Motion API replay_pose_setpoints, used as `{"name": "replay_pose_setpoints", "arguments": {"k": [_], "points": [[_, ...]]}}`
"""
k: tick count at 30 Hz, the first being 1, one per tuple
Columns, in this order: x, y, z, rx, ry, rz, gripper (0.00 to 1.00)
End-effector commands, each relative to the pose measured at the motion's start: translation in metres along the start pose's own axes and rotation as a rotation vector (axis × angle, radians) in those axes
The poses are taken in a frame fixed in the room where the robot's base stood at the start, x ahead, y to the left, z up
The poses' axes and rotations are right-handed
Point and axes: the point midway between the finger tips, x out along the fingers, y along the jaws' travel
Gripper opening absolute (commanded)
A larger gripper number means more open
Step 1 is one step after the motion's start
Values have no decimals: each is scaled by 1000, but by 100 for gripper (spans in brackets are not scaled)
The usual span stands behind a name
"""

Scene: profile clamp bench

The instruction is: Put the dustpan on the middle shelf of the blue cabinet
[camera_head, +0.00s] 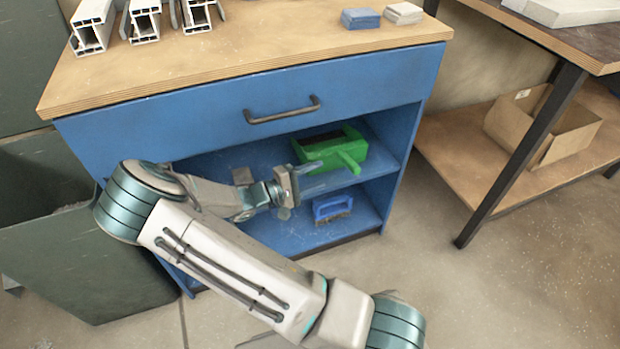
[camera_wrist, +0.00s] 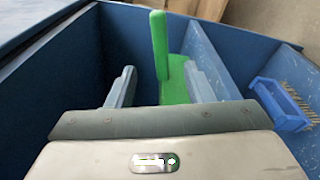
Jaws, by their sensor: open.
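The green dustpan (camera_head: 335,150) rests on the middle shelf (camera_head: 375,155) of the blue cabinet (camera_head: 350,82), with its handle pointing toward the front right. My gripper (camera_head: 314,177) is open at the cabinet's open front, just left of the dustpan's handle in the head view. In the wrist view, the dustpan (camera_wrist: 172,78) shows ahead, between and beyond the two spread fingers (camera_wrist: 161,82). Nothing is held. Part of the shelf's left side is hidden by my arm.
A blue brush (camera_head: 332,208) sits on the cabinet's bottom level. The wooden top (camera_head: 250,50) bears white profiles (camera_head: 143,22) and blue and grey blocks (camera_head: 361,18). A dark green bin (camera_head: 85,265) stands left; a cardboard box (camera_head: 545,125) sits on the right bench's lower shelf.

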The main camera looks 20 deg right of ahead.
Motion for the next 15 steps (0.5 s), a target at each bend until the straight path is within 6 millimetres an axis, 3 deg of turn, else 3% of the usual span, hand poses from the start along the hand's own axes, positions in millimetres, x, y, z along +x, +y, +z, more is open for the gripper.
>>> {"name": "replay_pose_setpoints", "arguments": {"k": [15], "points": [[98, -4, 1, 0, -5, -1, 47]]}}
